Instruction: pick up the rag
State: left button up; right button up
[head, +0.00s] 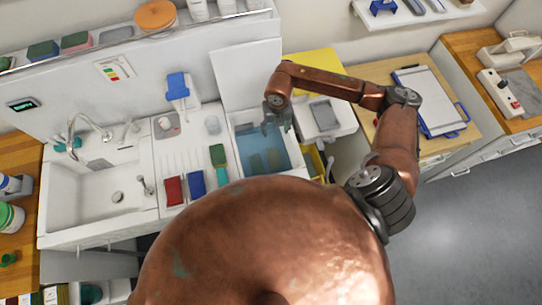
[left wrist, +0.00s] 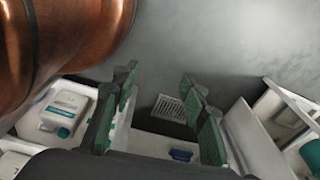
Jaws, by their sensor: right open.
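I cannot tell for certain which item is the rag. Dim greenish shapes (head: 256,162) show in the blue tub (head: 291,150). My left gripper (left wrist: 157,80) is open and empty in the left wrist view, over the floor.
A white sink (head: 75,200) with a tap lies left of the draining board. A clear cup (head: 213,125) stands near the tub. A clipboard (head: 430,100) lies on the wooden counter at right. In the left wrist view, a white jug (left wrist: 65,110) stands at left.

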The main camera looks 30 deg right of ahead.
jog(key=b, duration=0.4)
send_over(274, 157)
notch_tip(274, 157, down, 4)
notch_tip(274, 157, down, 15)
jog(key=b, duration=1.2)
jog(key=shift+s+b, duration=0.1)
jog(key=shift+b, duration=0.2)
jog(key=shift+a+f, duration=0.1)
jog(key=shift+f, duration=0.45)
notch_tip(274, 157, down, 7)
jog(key=shift+r, duration=0.1)
pick_arm(q)
jog(key=s+f, duration=0.3)
jog(key=f, duration=1.5)
jog(key=shift+s+g, duration=0.15)
jog(key=shift+g, duration=0.25)
pick_arm(e)
jog(key=c, duration=0.9)
jog(key=shift+r, duration=0.15)
jog(key=shift+c, duration=0.2)
